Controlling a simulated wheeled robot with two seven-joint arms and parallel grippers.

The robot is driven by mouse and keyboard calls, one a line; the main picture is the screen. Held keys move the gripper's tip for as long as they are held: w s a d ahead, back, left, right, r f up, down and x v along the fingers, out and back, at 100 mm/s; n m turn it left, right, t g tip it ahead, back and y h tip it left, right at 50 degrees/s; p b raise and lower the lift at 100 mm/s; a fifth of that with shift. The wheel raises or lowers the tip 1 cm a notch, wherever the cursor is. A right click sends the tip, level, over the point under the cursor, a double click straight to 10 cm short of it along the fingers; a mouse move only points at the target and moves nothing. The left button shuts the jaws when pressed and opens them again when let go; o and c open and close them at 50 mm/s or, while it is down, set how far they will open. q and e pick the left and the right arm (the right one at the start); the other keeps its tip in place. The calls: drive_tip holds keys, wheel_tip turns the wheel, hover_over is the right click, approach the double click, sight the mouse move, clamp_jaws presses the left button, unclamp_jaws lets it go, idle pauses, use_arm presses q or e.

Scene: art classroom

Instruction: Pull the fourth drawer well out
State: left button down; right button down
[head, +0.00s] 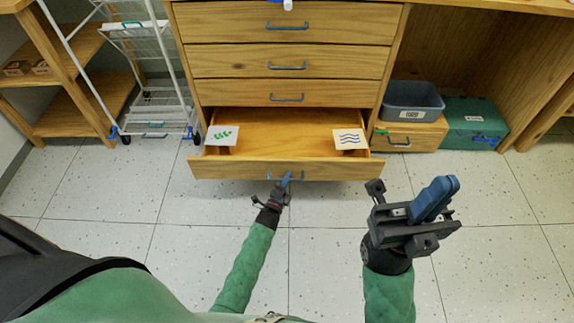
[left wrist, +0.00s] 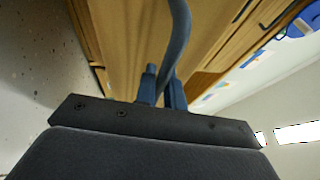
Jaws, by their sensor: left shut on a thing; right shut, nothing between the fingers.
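The fourth drawer (head: 225,168) stands out from the wooden cabinet, below three closed drawers, and its inside shows. My left gripper (head: 284,179) is shut on its grey bar handle (head: 299,176). In the left wrist view the handle (left wrist: 178,40) curves up from between the blue fingers (left wrist: 162,90) in front of the wood. A card with a green leaf (head: 222,134) is at the drawer's left, and a card with blue waves (head: 350,139) at its right. My right gripper (head: 433,198) is shut and empty, apart from the drawer at its lower right.
A white wire cart (head: 150,95) stands left of the cabinet, beside wooden shelves (head: 90,100). At right, a grey bin (head: 412,98) sits on a low wooden box (head: 415,135) next to a green box (head: 475,125). The speckled floor (head: 150,200) before the drawer is clear.

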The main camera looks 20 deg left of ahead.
use_arm(q)
drive_tip(key=shift+s+d, duration=0.25)
drive_tip(key=shift+s, duration=0.65)
drive_tip(key=c, duration=1.5)
unclamp_jaws()
drive_tip(key=shift+s+f, duration=0.1)
